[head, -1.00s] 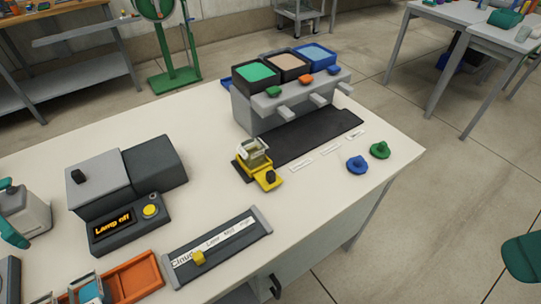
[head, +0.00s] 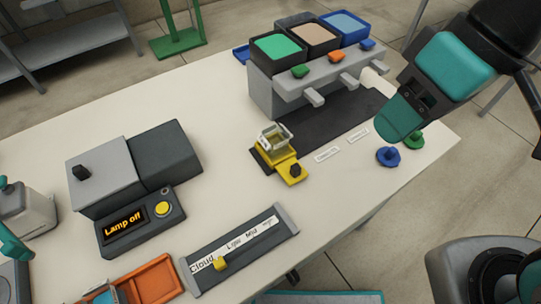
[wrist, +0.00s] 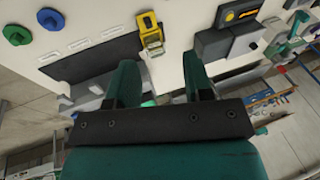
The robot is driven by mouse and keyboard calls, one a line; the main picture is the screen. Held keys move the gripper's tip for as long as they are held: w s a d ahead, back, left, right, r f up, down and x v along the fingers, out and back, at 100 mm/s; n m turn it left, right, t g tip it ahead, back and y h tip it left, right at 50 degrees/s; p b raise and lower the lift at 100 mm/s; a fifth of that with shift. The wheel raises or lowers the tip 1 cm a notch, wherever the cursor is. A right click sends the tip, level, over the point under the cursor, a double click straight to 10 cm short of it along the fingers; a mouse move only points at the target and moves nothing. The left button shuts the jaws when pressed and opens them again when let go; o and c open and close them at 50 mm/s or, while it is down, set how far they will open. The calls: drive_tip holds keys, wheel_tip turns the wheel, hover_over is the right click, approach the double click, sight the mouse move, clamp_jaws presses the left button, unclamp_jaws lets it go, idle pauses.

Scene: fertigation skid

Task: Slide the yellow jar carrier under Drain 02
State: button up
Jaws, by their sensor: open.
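The yellow jar carrier (head: 291,171) holds a clear square jar (head: 273,138) and stands at the left end of the dark mat (head: 325,120). It also shows in the wrist view (wrist: 151,38). The grey drain unit (head: 262,97) has several spouts along its front above the mat. The middle spout (head: 350,82) is right of the carrier; its label is too small to read. My gripper (head: 404,112) is open and empty, right of the carrier and over the mat's right end. Its two teal fingers are apart in the wrist view (wrist: 160,72).
Blue (head: 388,156) and green (head: 413,140) knobs stand right of the label strips. A grey lamp box (head: 100,175), a slider panel (head: 240,250) and an orange tray (head: 150,280) lie left and front. The tabletop before the carrier is clear.

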drive_tip(key=w+a+f+h, duration=0.2)
drive_tip(key=w+a+f, duration=0.1)
drive_tip(key=w+a, duration=0.15)
drive_tip(key=h+b, duration=0.2)
hover_over(297, 166)
wheel_tip(297, 166, down, 6)
drive_tip(key=r, duration=0.1)
wheel_tip(297, 166, down, 18)
drive_tip(key=shift+a+r, duration=0.1)
drive_tip(key=shift+r, duration=0.05)
drive_tip(key=shift+c, duration=0.2)
clamp_jaws()
